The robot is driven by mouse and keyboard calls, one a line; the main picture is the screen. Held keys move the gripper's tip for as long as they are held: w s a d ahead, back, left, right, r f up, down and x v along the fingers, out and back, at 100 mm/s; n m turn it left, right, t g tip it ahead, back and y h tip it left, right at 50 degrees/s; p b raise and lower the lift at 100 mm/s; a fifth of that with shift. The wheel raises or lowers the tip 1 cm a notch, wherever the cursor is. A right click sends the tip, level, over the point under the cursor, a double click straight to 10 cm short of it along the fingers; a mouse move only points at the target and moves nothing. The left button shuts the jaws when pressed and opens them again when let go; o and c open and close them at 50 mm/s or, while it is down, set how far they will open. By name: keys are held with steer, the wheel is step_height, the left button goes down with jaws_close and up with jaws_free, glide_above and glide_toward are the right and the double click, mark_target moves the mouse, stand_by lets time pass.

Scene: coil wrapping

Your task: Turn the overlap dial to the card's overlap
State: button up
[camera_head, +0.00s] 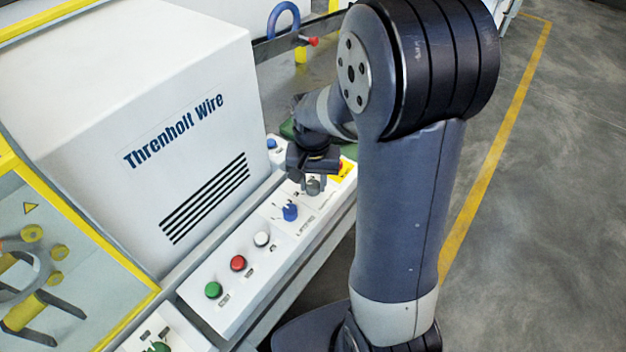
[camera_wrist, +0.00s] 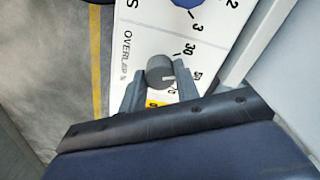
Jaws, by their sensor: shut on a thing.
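The overlap dial (camera_wrist: 158,72) is a grey round knob on a white panel marked "OVERLAP %". A white pointer line on it faces right, roughly toward the "50" print, in the wrist view. A "30" shows above that, and other numbers are partly hidden. My gripper (camera_wrist: 157,84) has a finger on each side of the dial and is shut on it. In the head view my gripper (camera_head: 313,164) is over the grey dial (camera_head: 313,186), reaching down from above. I cannot make out a card with an overlap value in either view.
A blue dial (camera_head: 290,212) sits beside the overlap dial. White (camera_head: 262,238), red (camera_head: 238,262) and green (camera_head: 213,290) buttons line the same panel. A yellow-backed red control (camera_head: 344,169) is close behind my gripper. The white "Threnholt Wire" housing (camera_head: 190,100) rises to the left.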

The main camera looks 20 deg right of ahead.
mark_target(313, 184)
steer(key=n, duration=0.7)
stand_by(0.6)
steer(key=o, duration=1)
step_height(313, 184, up, 11)
steer(key=shift+f+p, duration=0.1)
steer(key=shift+p, duration=0.25)
